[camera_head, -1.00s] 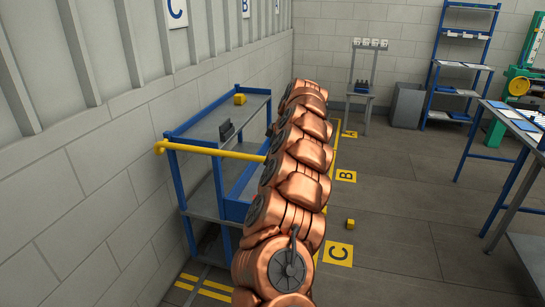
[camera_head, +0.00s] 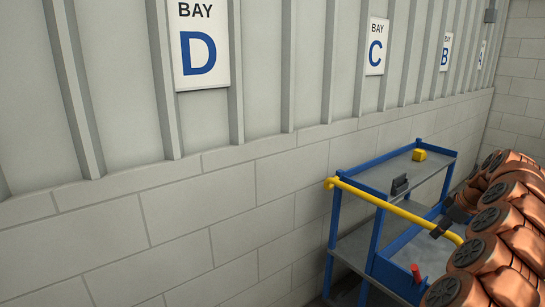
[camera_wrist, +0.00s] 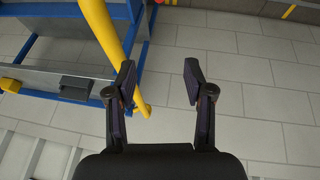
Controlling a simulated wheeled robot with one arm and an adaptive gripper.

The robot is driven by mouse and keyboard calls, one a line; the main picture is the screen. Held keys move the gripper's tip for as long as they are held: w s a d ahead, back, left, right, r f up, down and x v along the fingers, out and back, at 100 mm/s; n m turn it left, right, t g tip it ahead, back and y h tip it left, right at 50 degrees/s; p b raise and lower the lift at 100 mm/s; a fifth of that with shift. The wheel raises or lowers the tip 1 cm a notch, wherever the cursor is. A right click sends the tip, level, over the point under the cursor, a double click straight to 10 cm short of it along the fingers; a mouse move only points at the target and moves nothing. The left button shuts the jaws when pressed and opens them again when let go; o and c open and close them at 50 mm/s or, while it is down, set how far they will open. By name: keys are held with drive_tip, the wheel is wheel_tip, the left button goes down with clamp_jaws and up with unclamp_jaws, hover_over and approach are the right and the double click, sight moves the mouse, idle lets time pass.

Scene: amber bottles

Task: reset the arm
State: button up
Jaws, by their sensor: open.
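My copper-coloured arm (camera_head: 500,235) shows at the right edge of the head view, folded and partly cut off by the frame. My gripper (camera_head: 447,217) is dark and small there, beside the yellow rail of the blue cart. In the wrist view my gripper (camera_wrist: 160,78) is open, with its two dark fingers apart and nothing between them.
The blue cart (camera_head: 372,245) stands by the block wall. It carries a yellow block (camera_head: 419,155) and a black holder (camera_head: 400,186) on top, and a red item (camera_head: 416,272) lower down. Bay signs (camera_head: 203,45) hang above.

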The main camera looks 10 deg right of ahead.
drive_tip(key=w+a+r+y, duration=0.15)
drive_tip(key=a+r, duration=0.25)
drive_tip(key=a, duration=0.9)
drive_tip(key=s+a+r+g, duration=0.1)
drive_tip(key=s+a, duration=0.3)
drive_tip(key=a, duration=0.3)
drive_tip(key=s+a+r+g+y, duration=0.1)
drive_tip(key=s+a, duration=0.3)
drive_tip(key=a, duration=0.4)
drive_tip(key=s+a+r+g, duration=0.1)
drive_tip(key=s+a+r, duration=0.15)
drive_tip(key=a, duration=0.45)
drive_tip(key=s+a+f+m+g+h, duration=0.1)
drive_tip(key=s+a+f, duration=0.15)
drive_tip(key=s, duration=0.55)
drive_tip(key=s+a+f+m+g+h, duration=0.15)
drive_tip(key=s+a, duration=0.25)
drive_tip(key=s, duration=0.4)
drive_tip(key=s+f+m, duration=0.2)
drive_tip(key=s+f, duration=0.1)
drive_tip(key=s, duration=0.5)
drive_tip(key=s+d+f+m+g, duration=0.1)
drive_tip(key=s+f, duration=0.3)
drive_tip(key=s, duration=0.4)
drive_tip(key=shift+d+m+h, duration=0.3)
drive_tip(key=shift+m+h, duration=0.1)
drive_tip(key=shift+m, duration=0.15)
